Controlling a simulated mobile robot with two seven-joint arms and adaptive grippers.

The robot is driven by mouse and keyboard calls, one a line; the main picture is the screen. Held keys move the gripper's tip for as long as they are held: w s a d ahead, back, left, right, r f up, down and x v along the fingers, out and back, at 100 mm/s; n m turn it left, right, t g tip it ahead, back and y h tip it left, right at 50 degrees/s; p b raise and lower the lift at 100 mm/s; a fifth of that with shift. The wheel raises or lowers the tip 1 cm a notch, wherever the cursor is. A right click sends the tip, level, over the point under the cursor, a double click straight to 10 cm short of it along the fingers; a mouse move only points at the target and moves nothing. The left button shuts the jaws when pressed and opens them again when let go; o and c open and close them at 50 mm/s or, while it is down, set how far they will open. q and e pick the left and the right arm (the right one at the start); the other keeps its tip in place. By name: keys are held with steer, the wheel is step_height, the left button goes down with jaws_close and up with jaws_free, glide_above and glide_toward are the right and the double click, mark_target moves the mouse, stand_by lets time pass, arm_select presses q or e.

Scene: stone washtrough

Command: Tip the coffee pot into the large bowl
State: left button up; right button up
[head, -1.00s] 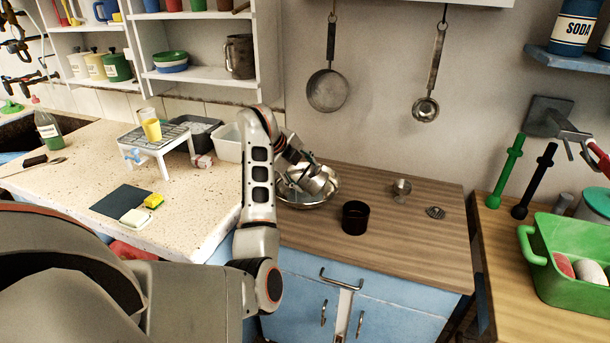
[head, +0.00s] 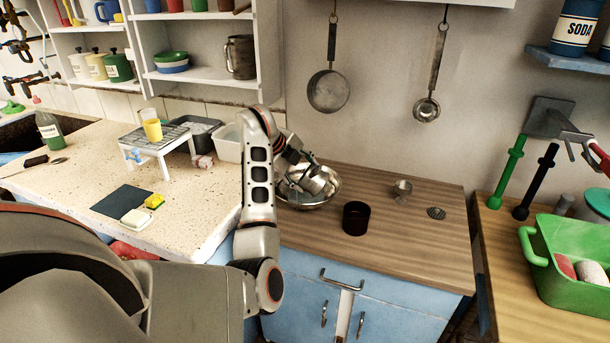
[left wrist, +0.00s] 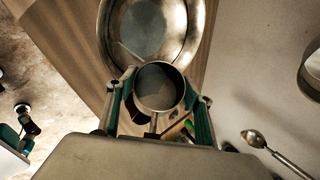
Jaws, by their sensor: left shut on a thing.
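The large metal bowl (head: 297,205) stands on the wooden counter, partly hidden behind my left arm; its rim and inside also show in the left wrist view (left wrist: 195,45). My left gripper (head: 316,183) is over the bowl. In the left wrist view its green-padded fingers are shut on the coffee pot (left wrist: 160,103), a round metal vessel with its open mouth in sight, beside the bowl's rim in that picture. The pot looks tilted, but the head view hardly separates it from the gripper. I cannot tell what is in it. My right gripper is not in view.
A dark cylinder (head: 355,219), a small metal cup-like piece (head: 402,190) and a perforated disc (head: 436,213) stand right of the bowl. A white tub (head: 229,143) is behind my arm. A pan (head: 328,92) and ladle (head: 426,108) hang above. The counter's front right is clear.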

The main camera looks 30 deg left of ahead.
arm_select(q)
steer(key=shift+a+f+t+h+b, duration=0.2)
steer(key=shift+t+h+b, duration=0.1)
steer(key=shift+h+b, duration=0.25)
stand_by(0.6)
steer(key=shift+f, duration=0.15)
steer(key=shift+n+h, duration=0.25)
steer(key=shift+n, duration=0.05)
steer(key=shift+a, duration=0.1)
stand_by(0.7)
